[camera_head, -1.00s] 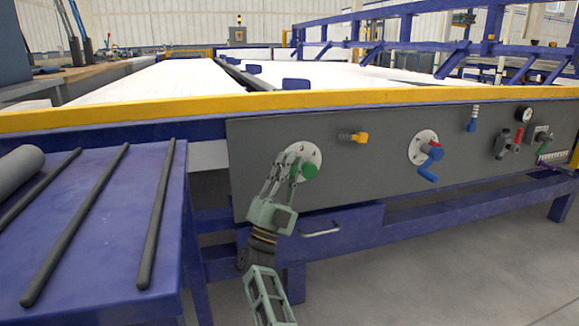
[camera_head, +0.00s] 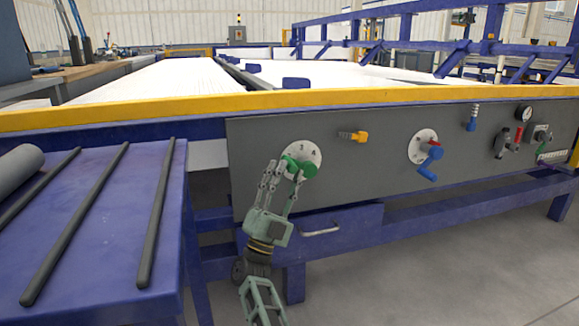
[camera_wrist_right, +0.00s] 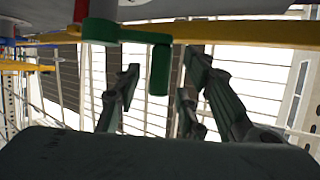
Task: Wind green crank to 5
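The green crank (camera_head: 309,170) sits on a white numbered dial (camera_head: 303,149) on the grey panel; the numerals 3 and 4 show. My right gripper (camera_head: 282,172) is in front of the dial, at the crank's handle end. In the right wrist view the crank's handle (camera_wrist_right: 160,70) points toward the space between the two spread fingers of the gripper (camera_wrist_right: 160,85), with visible gaps at the sides. The pointer's exact reading is too small to tell. My left gripper is not in view.
A blue crank (camera_head: 430,165) on its own dial, a yellow valve handle (camera_head: 360,137) and a gauge (camera_head: 523,113) are on the same panel to the right. A blue table (camera_head: 100,220) with dark rods stands at the left. A drawer-like handle (camera_head: 320,230) lies below.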

